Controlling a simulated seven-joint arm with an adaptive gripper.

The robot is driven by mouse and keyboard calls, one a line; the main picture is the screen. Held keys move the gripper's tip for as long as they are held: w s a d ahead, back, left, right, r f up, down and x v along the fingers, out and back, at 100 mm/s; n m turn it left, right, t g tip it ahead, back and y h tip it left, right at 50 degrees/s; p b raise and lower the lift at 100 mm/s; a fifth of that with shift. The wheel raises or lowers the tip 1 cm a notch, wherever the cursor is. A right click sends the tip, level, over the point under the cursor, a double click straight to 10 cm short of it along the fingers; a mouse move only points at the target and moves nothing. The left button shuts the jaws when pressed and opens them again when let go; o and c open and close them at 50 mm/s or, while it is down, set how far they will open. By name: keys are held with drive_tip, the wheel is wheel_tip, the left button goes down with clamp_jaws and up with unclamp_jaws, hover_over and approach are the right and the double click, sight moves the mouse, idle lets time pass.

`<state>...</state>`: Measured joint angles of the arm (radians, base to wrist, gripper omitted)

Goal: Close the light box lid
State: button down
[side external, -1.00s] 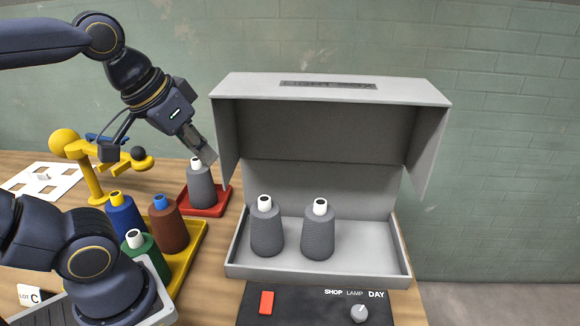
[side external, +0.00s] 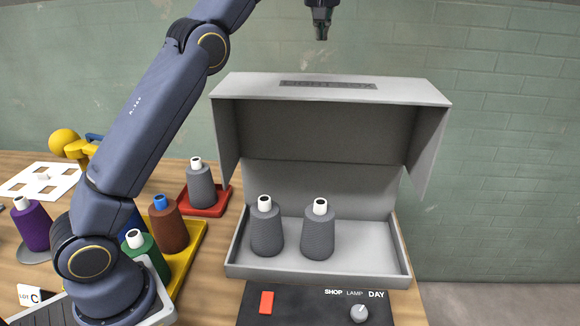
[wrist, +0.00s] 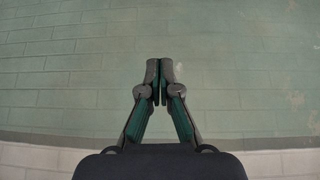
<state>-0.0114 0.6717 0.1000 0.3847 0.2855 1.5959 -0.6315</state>
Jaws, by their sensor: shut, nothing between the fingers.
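The grey light box stands open on the table in the side external view, its lid (side external: 420,92) raised over the tray base (side external: 320,273). Two grey yarn cones with white tips stand inside on the floor of the box, a left cone (side external: 267,232) and a right cone (side external: 319,235). My gripper (side external: 321,36) is high above the lid, apart from it, pointing down. In the wrist view my gripper (wrist: 159,68) has its fingers together with nothing between them, in front of the green wall.
A control panel (side external: 300,308) with a red switch and a knob lies in front of the box. To the left are a red tray (side external: 222,200) with a grey cone (side external: 201,185), a yellow tray (side external: 196,245) with coloured cones, and a purple cone (side external: 33,225). Space above the lid is clear.

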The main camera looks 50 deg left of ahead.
drive_tip(key=s+d+f+x, duration=0.1)
drive_tip(key=x, duration=1.2)
drive_tip(key=shift+s+d+f, duration=0.2)
drive_tip(key=shift+s+d, duration=0.95)
drive_tip(key=shift+d, duration=0.25)
drive_tip(key=shift+d, duration=0.1)
